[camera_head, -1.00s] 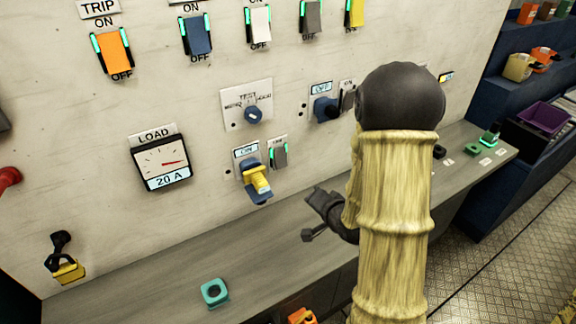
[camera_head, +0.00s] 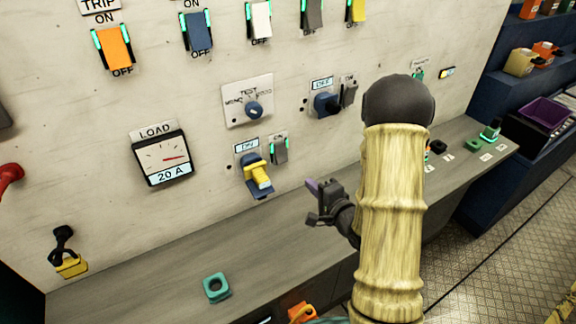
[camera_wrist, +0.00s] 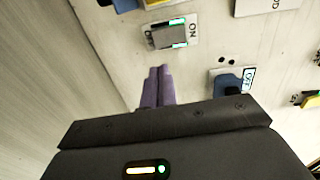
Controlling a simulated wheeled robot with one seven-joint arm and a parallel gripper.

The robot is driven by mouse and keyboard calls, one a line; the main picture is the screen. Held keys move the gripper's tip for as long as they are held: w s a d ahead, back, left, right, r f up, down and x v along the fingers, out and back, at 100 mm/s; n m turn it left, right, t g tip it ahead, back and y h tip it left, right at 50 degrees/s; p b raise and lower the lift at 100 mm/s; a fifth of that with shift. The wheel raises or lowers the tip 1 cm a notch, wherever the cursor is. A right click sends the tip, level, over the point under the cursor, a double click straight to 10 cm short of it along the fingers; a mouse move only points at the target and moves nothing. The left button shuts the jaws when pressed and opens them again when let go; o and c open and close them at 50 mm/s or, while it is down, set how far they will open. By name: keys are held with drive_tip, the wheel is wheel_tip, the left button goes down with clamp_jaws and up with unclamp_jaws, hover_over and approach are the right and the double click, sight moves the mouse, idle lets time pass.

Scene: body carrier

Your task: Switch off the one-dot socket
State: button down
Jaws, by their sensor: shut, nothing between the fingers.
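The one-dot socket (camera_head: 246,170) is blue with a yellow plug, on the panel in the head view. Its label (camera_head: 246,146) appears to read ON, and one dot is at its left. The grey switch (camera_head: 279,150) on its right has green-lit edges. This switch also shows in the wrist view (camera_wrist: 166,36), under an ON label (camera_wrist: 194,30). My gripper (camera_head: 312,186) is right of and below the switch, apart from it. In the wrist view its purple fingers (camera_wrist: 158,70) are together and empty, pointing toward the switch.
A two-dot blue socket (camera_head: 325,104) labelled OFF sits up and right, with its own switch (camera_head: 349,93). A selector knob (camera_head: 254,109) is above. A teal block (camera_head: 216,288) lies on the grey ledge (camera_head: 150,275), which is otherwise mostly clear nearby.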

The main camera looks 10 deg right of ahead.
sight(283, 159)
drive_tip(key=p+x, duration=0.2)
drive_tip(key=x, duration=1.1)
drive_tip(key=shift+w, duration=0.15)
drive_tip(key=shift+f, duration=0.1)
